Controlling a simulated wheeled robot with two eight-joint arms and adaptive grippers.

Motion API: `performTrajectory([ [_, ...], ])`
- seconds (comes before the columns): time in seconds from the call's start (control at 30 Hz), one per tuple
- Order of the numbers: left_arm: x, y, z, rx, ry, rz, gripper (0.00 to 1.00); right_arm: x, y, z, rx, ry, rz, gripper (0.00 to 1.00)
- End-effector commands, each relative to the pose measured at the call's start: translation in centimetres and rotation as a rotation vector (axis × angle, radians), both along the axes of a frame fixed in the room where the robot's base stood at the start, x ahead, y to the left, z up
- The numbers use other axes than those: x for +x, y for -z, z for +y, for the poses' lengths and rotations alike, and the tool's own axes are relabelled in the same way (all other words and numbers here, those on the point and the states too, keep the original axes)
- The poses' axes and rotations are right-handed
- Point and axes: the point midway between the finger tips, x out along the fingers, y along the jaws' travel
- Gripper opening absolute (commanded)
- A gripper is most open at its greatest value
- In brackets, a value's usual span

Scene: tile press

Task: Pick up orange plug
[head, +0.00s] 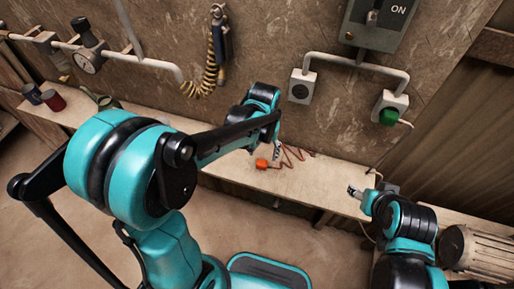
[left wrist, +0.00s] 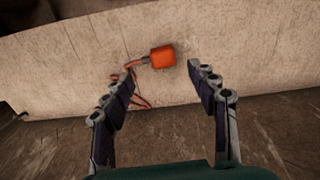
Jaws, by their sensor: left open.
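The orange plug (head: 262,164) lies on the pale bench, with its coiled reddish cord (head: 291,157) running off to the right in the head view. In the left wrist view the plug (left wrist: 162,57) lies beyond and between the open fingertips, touching neither, and its cord bends away on the left. My left gripper (head: 277,150) is just above the bench beside the plug; it also shows in the left wrist view (left wrist: 160,78), open and empty. My right gripper (head: 355,191) is over the bench to the right, apart from the plug; its jaw state is too small to tell.
The bench (head: 335,181) runs along the wall. A dark socket (head: 299,88) and a green plug (head: 389,114) in another socket are on the wall, under a switch box (head: 382,22) marked ON. A motor (head: 482,251) stands at right. Cups (head: 52,100) stand at far left.

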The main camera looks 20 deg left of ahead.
Motion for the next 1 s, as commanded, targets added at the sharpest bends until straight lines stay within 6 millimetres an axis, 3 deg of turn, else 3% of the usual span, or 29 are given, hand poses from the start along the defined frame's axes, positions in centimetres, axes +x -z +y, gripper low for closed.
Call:
performTrajectory([
  [0.37,0.2,3.9,-0.1,0.002,-0.002,0.022,0.59,-0.1,1.1,0.0,0.0,0.0,0.001,0.58],
  [0.63,0.2,7.8,0.0,0.002,-0.002,0.021,0.59,-0.1,2.7,0.0,0.0,0.0,0.0,0.58],
  [0.97,0.1,8.4,0.0,0.002,-0.002,0.021,0.59,0.0,2.7,0.0,0.0,0.0,0.0,0.58],
  [1.0,0.1,8.3,0.0,0.002,-0.002,0.021,0.48,0.0,2.7,0.0,0.0,0.0,0.0,0.58],
])
